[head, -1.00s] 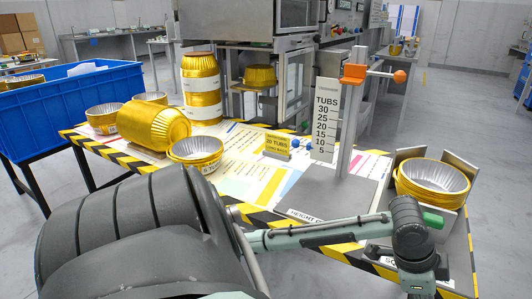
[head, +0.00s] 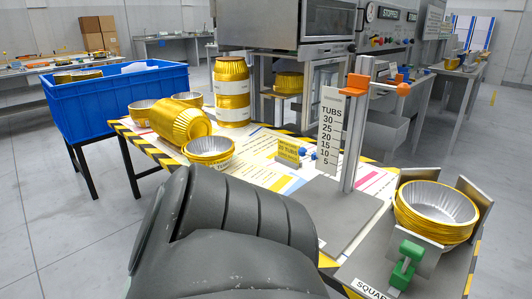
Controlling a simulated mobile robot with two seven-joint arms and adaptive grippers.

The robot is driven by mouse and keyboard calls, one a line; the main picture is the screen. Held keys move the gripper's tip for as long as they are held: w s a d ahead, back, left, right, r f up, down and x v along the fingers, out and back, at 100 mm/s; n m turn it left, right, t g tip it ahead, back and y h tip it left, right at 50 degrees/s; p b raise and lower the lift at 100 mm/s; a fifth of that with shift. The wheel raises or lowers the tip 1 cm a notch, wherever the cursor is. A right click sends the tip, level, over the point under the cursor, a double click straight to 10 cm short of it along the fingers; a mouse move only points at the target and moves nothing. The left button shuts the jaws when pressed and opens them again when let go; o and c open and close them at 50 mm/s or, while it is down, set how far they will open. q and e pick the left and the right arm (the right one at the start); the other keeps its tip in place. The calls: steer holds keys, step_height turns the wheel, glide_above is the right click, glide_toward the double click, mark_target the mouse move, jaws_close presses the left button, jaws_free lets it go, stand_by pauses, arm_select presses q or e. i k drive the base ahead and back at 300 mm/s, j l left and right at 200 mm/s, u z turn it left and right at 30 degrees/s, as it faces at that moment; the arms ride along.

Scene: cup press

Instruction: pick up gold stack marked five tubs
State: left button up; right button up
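A short gold tub stack (head: 208,152) with a silver inside stands near the table's left front edge; its white label is too small to read. Another short gold stack (head: 143,112) stands behind it, partly hidden by a large gold stack lying on its side (head: 181,121). A tall banded gold stack (head: 232,92) stands upright at the back. A wider gold stack (head: 436,210) sits in the metal squaring fixture at the right. I cannot read which stack is marked five. Neither gripper shows; a dark grey part of my arm fills the lower middle.
The striped-edge table (head: 262,160) carries a height gauge (head: 329,135) with an orange slider and a yellow sign (head: 289,151). The fixture has a green clamp (head: 405,265). A blue bin (head: 125,103) stands left and an oven machine (head: 305,25) behind.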

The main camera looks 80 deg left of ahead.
mark_target(215, 152)
steer(key=u, duration=0.45)
steer(key=i+l+u, duration=0.1)
steer(key=u, duration=0.3)
steer(key=l+u, duration=0.15)
steer(key=u, duration=0.3)
steer(key=i, duration=0.05)
